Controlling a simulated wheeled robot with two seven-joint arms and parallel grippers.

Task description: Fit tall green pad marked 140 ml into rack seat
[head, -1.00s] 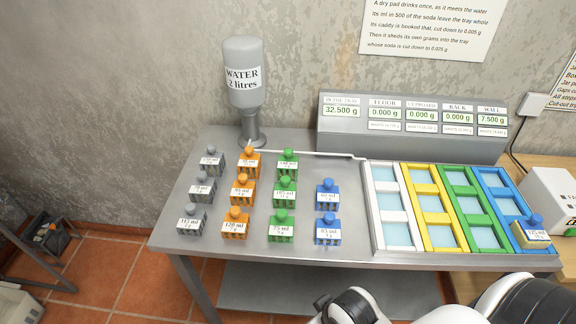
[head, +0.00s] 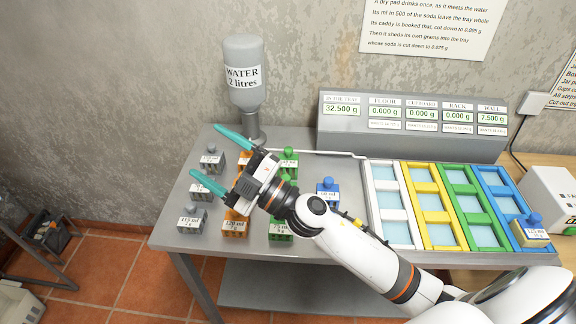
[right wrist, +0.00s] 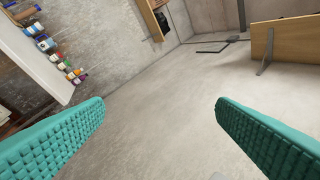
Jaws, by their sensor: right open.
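The tall green pad (head: 289,161) stands at the back of the green column on the steel table. Its label is partly covered by my right gripper and too small to read surely. My right gripper (head: 204,150) is open and empty, its teal fingers spread above the grey pads, left of the green pad. In the right wrist view its fingers (right wrist: 160,108) are wide apart with nothing between them. The rack has white, yellow, green (head: 459,208) and blue (head: 500,200) frames with pale blue seats. My left gripper is not in view.
Grey pads (head: 192,219), orange pads (head: 235,223) and blue pads (head: 327,191) stand around; my arm hides some. A blue-knobbed pad (head: 533,231) sits at the blue frame's front end. A water bottle (head: 243,88) and a display box (head: 412,138) stand behind.

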